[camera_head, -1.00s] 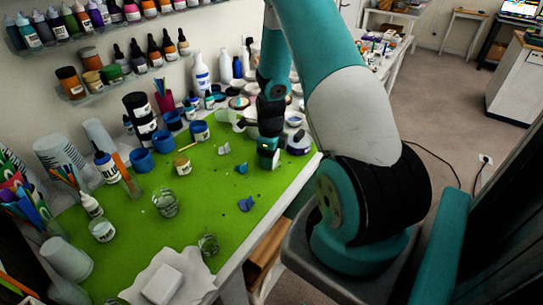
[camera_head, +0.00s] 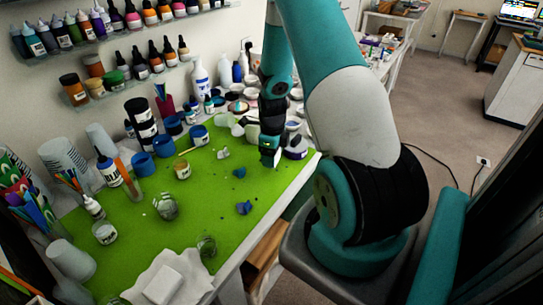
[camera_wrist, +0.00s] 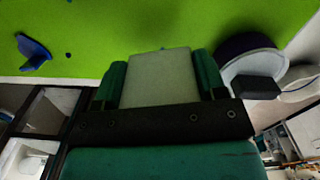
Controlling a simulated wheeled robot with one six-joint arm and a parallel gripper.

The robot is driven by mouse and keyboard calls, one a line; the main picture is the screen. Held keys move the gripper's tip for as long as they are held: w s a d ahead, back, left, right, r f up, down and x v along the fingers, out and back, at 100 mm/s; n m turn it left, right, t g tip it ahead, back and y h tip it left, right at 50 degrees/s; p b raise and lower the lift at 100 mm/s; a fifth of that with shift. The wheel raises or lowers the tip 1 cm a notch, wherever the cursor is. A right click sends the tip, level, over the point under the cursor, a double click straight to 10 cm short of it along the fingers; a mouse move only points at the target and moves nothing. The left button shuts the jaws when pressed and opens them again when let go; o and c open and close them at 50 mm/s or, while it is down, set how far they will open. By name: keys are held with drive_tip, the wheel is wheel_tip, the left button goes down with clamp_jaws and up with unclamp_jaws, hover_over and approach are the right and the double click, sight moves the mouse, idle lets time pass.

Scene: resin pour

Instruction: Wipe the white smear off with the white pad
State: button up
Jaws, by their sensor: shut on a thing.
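My gripper (camera_head: 270,158) is at the right edge of the green mat (camera_head: 215,185), near the back. In the wrist view my gripper (camera_wrist: 160,80) is shut on the white pad (camera_wrist: 158,78), which looks pale grey between the two green fingers. A small irregular white patch, which looks like the white smear (camera_head: 223,153), lies on the mat to the left of my gripper. It does not show in the wrist view. The pad appears above the mat; I cannot tell whether it touches anything.
Blue splashes (camera_head: 244,207) lie on the mat. A dark-lidded tub (camera_head: 295,147) stands close right of my gripper, with bowls and bottles behind. Clear cups (camera_head: 165,207) and jars stand left. A white block (camera_head: 163,285) lies on a cloth in front. The mat's middle is mostly clear.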

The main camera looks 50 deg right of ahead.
drive_tip(key=shift+r+p, duration=1.55)
drive_tip(key=shift+r, duration=0.85)
